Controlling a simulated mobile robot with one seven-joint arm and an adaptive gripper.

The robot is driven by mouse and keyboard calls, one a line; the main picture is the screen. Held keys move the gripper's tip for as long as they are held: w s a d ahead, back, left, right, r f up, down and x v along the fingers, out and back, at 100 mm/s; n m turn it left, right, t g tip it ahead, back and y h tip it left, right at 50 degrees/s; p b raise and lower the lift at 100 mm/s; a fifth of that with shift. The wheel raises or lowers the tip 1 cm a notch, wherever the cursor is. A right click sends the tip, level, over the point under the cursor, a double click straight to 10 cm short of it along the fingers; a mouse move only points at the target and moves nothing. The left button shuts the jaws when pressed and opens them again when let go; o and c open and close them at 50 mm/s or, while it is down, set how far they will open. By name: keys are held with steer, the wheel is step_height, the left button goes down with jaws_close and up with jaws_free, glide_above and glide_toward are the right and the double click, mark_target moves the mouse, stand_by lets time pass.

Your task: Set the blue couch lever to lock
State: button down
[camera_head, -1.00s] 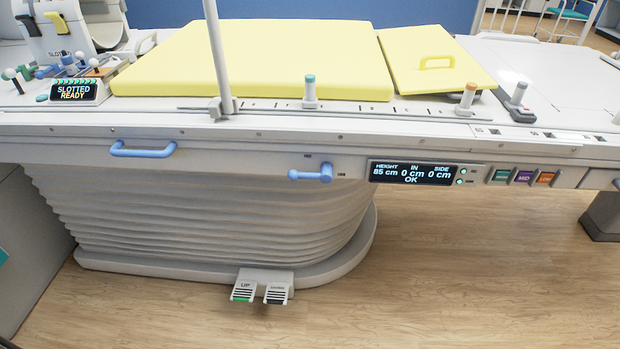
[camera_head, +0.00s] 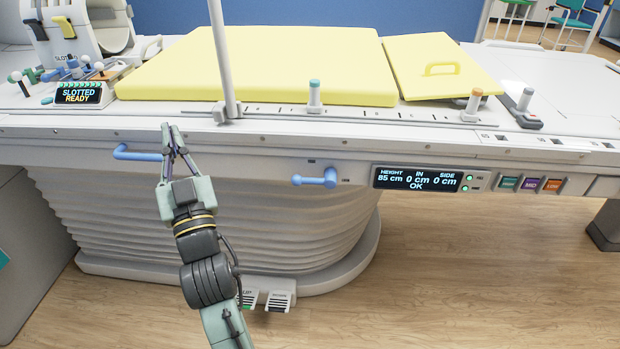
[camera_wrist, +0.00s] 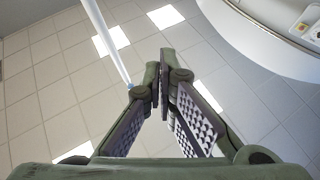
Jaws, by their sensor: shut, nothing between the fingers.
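The blue couch lever (camera_head: 315,179) sits on the couch's front side in the head view, left of the display. Its arm points left from a round hub, with small labels above it and to its right that are too small to read. My gripper (camera_head: 171,127) is up in front of the couch's front edge, left of the lever and clearly apart from it. Its fingers are shut and empty; the wrist view also shows the fingertips (camera_wrist: 160,88) together. My gripper covers the right end of a blue handle (camera_head: 135,153). The lever is not in the wrist view.
The display (camera_head: 416,179) reads 85 cm, 0 cm, 0 cm, OK, with coloured buttons (camera_head: 530,184) to its right. A pole (camera_head: 222,60) rises from the couch top. Yellow pads (camera_head: 270,65) lie there. Foot pedals (camera_head: 280,299) are below. Space before the lever is clear.

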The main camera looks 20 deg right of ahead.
steer(key=d+f+m+g+h, duration=0.2)
steer(key=d+f+h, duration=0.3)
steer(key=d+f, duration=0.4)
steer(key=d+f+m+g+h, duration=0.3)
steer(key=d+f+h, duration=0.2)
steer(key=d, duration=0.9)
step_height(320, 180, down, 4)
steer(key=shift+r+g+h, duration=0.15)
steer(key=shift+g+h, duration=0.15)
steer(key=p+x, duration=0.2)
steer(key=x, duration=0.8)
steer(key=shift+r+p, duration=0.2)
steer(key=shift+p, duration=0.15)
steer(key=f, duration=0.3)
steer(key=shift+s+a+f, duration=0.1)
steer(key=shift+s+f, duration=0.1)
steer(key=shift+s, duration=0.1)
steer(key=shift+s+f, duration=0.1)
steer(key=shift+f, duration=0.35)
